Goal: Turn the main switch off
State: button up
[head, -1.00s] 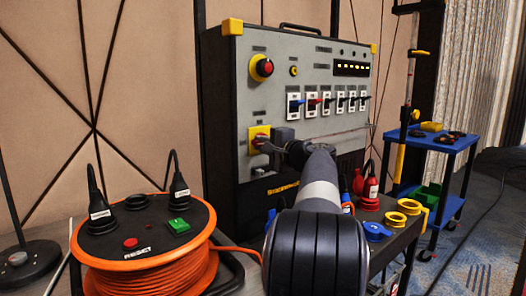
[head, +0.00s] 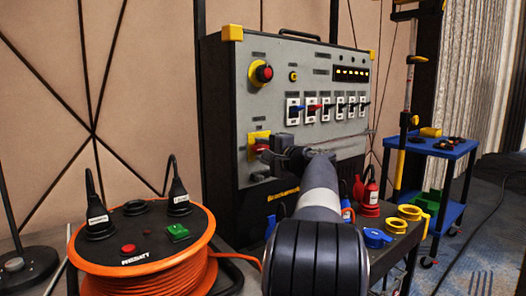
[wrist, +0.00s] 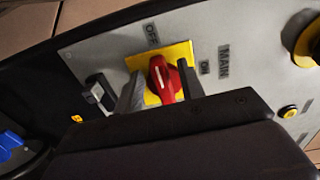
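The main switch is a red rotary handle (wrist: 165,80) on a yellow plate (wrist: 178,53), marked MAIN, OFF and ON in the wrist view. The handle's long axis and white mark point roughly toward the OFF label. In the head view the handle (head: 259,147) shows low on the left of the grey panel (head: 300,75), partly hidden by my gripper. My gripper (wrist: 162,90) has one finger on each side of the handle. The fingers stand apart, with some yellow plate showing between the left finger and the handle. Contact on the right side cannot be told.
A red stop button (head: 264,73) and a row of breaker switches (head: 326,108) are above my gripper on the panel. An orange cable reel (head: 130,281) stands at left. Yellow and blue connectors (head: 408,219) lie at right; a blue cart (head: 436,147) stands beyond.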

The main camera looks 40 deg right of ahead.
jog(key=s+a+p, duration=0.1)
jog(key=s, duration=0.9)
jog(key=shift+s, duration=0.4)
jog(key=shift+a, duration=0.1)
jog(key=w, duration=0.7)
jog(key=w+d+b, duration=0.1)
jog(key=w, duration=0.2)
jog(key=shift+w, duration=0.4)
